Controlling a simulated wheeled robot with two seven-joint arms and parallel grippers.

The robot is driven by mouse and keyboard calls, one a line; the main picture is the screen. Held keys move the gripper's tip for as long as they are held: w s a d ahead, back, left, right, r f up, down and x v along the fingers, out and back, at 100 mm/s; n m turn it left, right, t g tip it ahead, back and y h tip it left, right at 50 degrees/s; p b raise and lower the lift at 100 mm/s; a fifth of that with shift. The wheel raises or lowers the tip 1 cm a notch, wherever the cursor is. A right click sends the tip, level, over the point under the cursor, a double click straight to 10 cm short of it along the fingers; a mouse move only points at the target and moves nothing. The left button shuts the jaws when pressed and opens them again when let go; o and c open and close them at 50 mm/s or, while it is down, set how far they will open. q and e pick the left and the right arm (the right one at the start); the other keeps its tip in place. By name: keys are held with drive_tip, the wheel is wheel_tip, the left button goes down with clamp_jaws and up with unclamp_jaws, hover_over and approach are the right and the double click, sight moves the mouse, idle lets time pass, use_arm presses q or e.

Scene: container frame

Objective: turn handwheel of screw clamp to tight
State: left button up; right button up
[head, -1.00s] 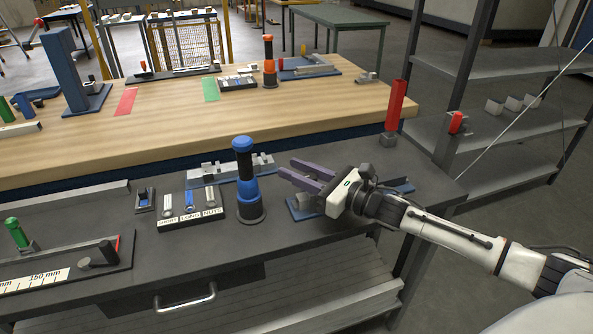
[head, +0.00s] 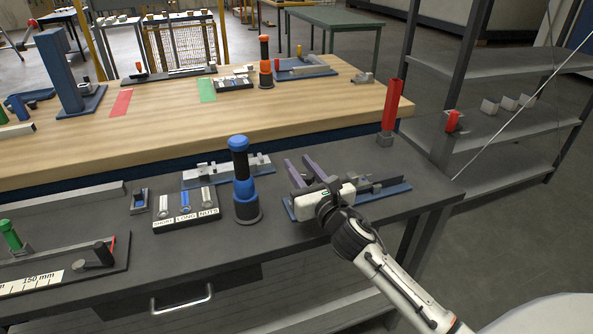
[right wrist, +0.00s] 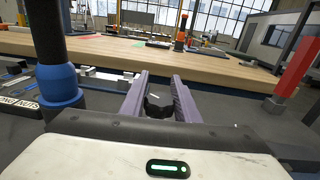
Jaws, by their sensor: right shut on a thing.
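The screw clamp (head: 392,190) sits on a blue base plate on the dark bench, partly covered by my right gripper. My right gripper (head: 299,164) is over the left part of that plate, with its purple fingers pointing away from me. In the right wrist view, a dark knob-like part with a grey top, which looks like the handwheel (right wrist: 158,100), sits between the two fingers (right wrist: 160,78). The fingers are shut on it. My left gripper is not in view.
A blue-and-black post (head: 242,180) stands close left of the gripper. Left of it is a labelled tray (head: 187,222) of small parts. A red block (head: 391,105) stands behind right. A wooden table (head: 190,120) lies beyond, and metal shelves (head: 520,125) stand at right.

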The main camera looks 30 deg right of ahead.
sight(311, 172)
drive_tip(key=m+h, duration=0.1)
drive_tip(key=h, duration=0.1)
drive_tip(key=m+g+h+b, duration=0.1)
drive_tip(key=m+h, duration=0.1)
drive_tip(key=shift+s+d+f, duration=0.1)
drive_tip(key=shift+s+d, duration=0.05)
drive_tip(key=shift+d, duration=0.25)
drive_tip(key=m+g+h, duration=0.1)
drive_tip(key=h, duration=0.1)
drive_tip(key=m+g+h, duration=0.1)
drive_tip(key=h, duration=0.1)
drive_tip(key=shift+s+d+m+g+b, duration=0.2)
drive_tip(key=shift+d+m+g+b, duration=0.2)
drive_tip(key=g+h, duration=0.1)
drive_tip(key=m+h, duration=0.1)
drive_tip(key=m+g, duration=0.1)
drive_tip(key=shift+s+d+g+h, duration=0.3)
drive_tip(key=shift+h, duration=0.1)
drive_tip(key=shift+s+d+m+g+h+b, duration=0.2)
drive_tip(key=shift+m+g+h, duration=0.4)
drive_tip(key=shift+m+g, duration=0.3)
drive_tip(key=shift+s+d+m+g+h+b, duration=0.1)
drive_tip(key=shift+s+m+g+h+b, duration=0.1)
drive_tip(key=shift+m+g+h, duration=0.65)
drive_tip(key=shift+s+g+y, duration=0.1)
drive_tip(key=shift+g+y, duration=0.15)
drive_tip(key=o, duration=1)
drive_tip(key=shift+o, duration=0.2)
drive_tip(key=shift+a, duration=0.1)
